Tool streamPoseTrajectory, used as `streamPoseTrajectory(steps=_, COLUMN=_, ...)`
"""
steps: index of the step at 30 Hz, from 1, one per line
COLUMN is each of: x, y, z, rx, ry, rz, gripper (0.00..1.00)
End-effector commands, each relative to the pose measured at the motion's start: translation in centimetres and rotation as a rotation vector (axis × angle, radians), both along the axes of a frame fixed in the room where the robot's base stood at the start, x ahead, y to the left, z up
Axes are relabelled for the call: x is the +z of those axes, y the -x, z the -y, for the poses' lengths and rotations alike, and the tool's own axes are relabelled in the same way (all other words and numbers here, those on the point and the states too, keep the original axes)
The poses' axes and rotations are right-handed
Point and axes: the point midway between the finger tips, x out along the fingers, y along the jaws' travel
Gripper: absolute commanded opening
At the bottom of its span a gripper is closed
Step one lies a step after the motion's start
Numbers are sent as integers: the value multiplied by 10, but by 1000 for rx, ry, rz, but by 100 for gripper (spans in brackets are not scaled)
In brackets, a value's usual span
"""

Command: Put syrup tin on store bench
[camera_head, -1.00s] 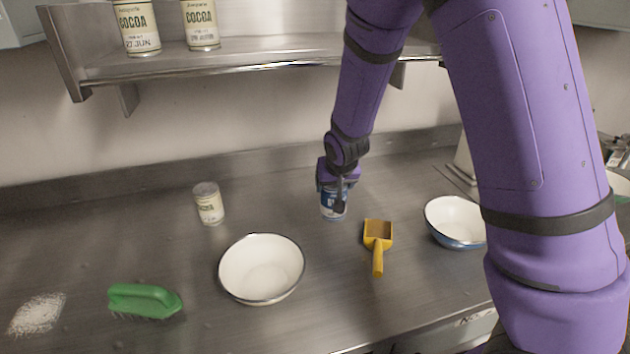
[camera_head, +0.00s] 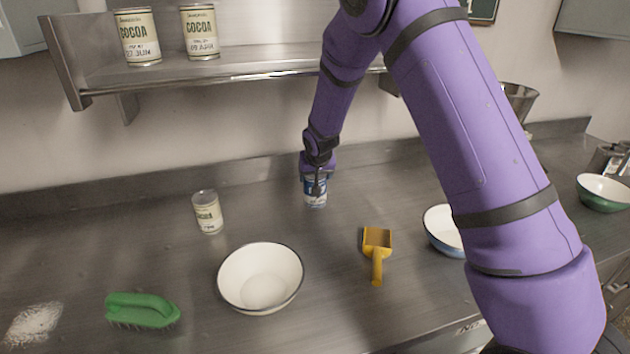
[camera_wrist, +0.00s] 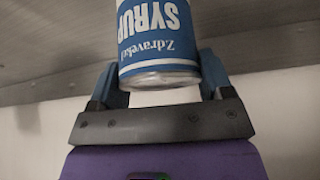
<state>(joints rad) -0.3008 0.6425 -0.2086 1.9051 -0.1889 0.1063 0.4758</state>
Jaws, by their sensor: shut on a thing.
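The syrup tin (camera_head: 316,197) is blue and white. In the wrist view the tin (camera_wrist: 158,40) shows the word SYRUP upside down, and its far end is cut off by the frame. My gripper (camera_head: 316,185) is shut on the tin, one finger on each side. The tin is over the steel bench (camera_head: 330,245), near its back wall; I cannot tell whether its base touches the bench top. My gripper hides the tin's upper part in the head view.
A white bowl (camera_head: 261,278), yellow scoop (camera_head: 377,255), green brush (camera_head: 142,310) and blue bowl (camera_head: 440,232) are on the bench. White powder lies at left. Two cocoa tins stand on the shelf (camera_head: 250,66) above.

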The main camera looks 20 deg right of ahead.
Motion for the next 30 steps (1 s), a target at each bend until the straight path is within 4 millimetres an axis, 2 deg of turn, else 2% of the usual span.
streamPoseTrajectory(steps=3, x=-16, y=0, z=0, rx=1, ry=0, rz=0, gripper=9)
streamPoseTrajectory(steps=5, x=-20, y=0, z=0, rx=1, ry=0, rz=2, gripper=9)
streamPoseTrajectory(steps=16, x=-23, y=0, z=0, rx=0, ry=0, rz=3, gripper=9)
streamPoseTrajectory(steps=17, x=-24, y=0, z=0, rx=1, ry=0, rz=2, gripper=78)
streamPoseTrajectory(steps=19, x=-24, y=0, z=0, rx=1, ry=0, rz=2, gripper=94)
streamPoseTrajectory(steps=20, x=-24, y=0, z=0, rx=1, ry=0, rz=2, gripper=99)
streamPoseTrajectory(steps=30, x=-20, y=0, z=0, rx=0, ry=-1, rz=2, gripper=99)
